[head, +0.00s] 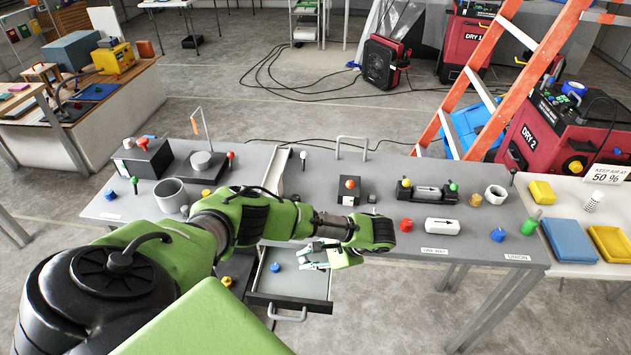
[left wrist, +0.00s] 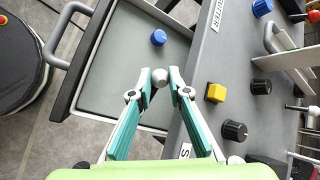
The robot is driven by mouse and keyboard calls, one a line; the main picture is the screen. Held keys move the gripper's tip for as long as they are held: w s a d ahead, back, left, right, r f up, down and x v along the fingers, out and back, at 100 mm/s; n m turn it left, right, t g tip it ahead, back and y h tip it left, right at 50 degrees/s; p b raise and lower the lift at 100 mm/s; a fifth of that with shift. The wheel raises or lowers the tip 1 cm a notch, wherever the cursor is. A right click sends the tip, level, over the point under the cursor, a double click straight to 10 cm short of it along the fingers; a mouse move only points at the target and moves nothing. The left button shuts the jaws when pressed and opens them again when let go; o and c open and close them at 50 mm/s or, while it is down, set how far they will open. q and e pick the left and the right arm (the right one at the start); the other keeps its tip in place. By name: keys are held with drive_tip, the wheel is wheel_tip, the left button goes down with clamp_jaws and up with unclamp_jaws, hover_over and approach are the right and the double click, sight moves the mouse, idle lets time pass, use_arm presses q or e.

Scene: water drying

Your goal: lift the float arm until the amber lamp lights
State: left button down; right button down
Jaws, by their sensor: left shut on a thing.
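My left gripper (head: 316,254) is over the open drawer (head: 262,299) at the table's front edge. In the left wrist view the left gripper (left wrist: 160,79) is shut on a small grey ball (left wrist: 160,75), one fingertip on each side. Whatever the ball is fixed to is hidden, so I cannot tell whether it belongs to the float arm. An orange-domed dark box (head: 350,188) stands on the table beyond the gripper. I cannot tell whether its dome is the amber lamp or whether it is lit. My right gripper is not in view.
A blue knob (left wrist: 158,37) lies in the drawer. A yellow block (left wrist: 215,92) and black knobs (left wrist: 235,131) are beside the fingers. An orange ladder (head: 487,85) is behind.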

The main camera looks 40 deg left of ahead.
use_arm(q)
drive_tip(key=c, duration=1.9)
unclamp_jaws()
drive_tip(key=shift+w, duration=0.1)
drive_tip(key=v, duration=1.2)
drive_tip(key=shift+d+f, duration=0.1)
drive_tip(key=shift+f, duration=0.05)
